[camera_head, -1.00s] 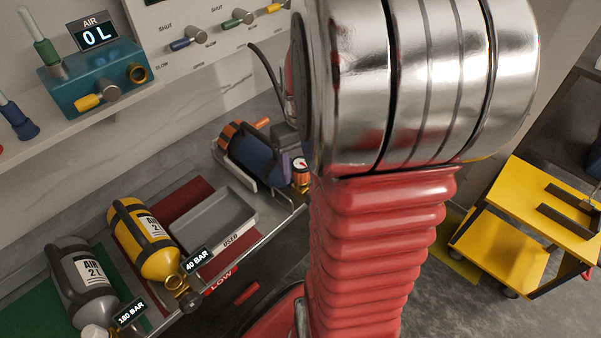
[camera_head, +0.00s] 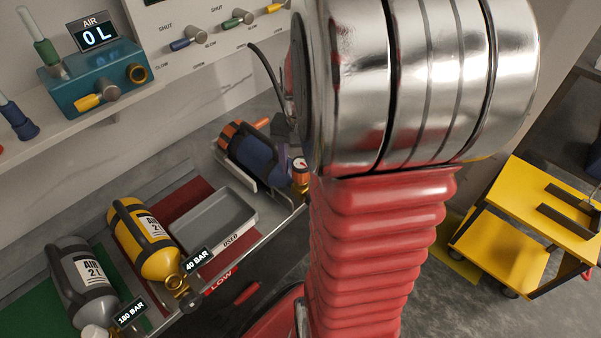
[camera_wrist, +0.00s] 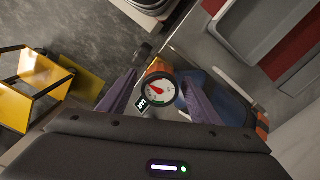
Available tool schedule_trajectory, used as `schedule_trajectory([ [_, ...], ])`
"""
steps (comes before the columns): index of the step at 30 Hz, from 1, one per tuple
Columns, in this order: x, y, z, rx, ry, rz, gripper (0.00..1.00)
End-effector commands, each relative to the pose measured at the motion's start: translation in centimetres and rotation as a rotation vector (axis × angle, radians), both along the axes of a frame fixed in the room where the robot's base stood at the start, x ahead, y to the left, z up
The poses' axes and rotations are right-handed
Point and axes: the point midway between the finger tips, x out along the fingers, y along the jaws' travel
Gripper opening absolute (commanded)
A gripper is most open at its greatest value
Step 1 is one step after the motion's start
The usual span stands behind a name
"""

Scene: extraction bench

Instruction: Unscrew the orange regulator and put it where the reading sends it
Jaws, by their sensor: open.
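The orange regulator (camera_head: 300,172) with a round white gauge sits at the right end of a blue cylinder with orange bands (camera_head: 258,158), which lies in a grey cradle on the bench. In the wrist view the regulator (camera_wrist: 158,68) faces me, its gauge showing a red needle; I cannot read the value. A small dark label lies beside the dial. My gripper (camera_wrist: 160,78) is open, its two purple fingers on either side of the regulator, no clear contact visible. In the head view my arm hides most of the gripper.
A grey tray marked USED (camera_head: 246,236) lies on the bench. Left of it are a yellow cylinder (camera_head: 150,255) labelled 40 BAR and a grey one (camera_head: 70,300) labelled 180 BAR. A LOW label (camera_head: 219,283) is on the front edge. A yellow cart (camera_head: 540,200) stands right.

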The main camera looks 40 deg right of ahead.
Motion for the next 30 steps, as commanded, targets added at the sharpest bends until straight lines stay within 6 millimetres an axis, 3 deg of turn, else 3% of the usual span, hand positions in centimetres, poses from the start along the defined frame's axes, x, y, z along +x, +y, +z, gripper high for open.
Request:
schedule_trajectory([
  [30,0.01,0.0,0.0,0.0,0.0,-0.739,0.58],
])
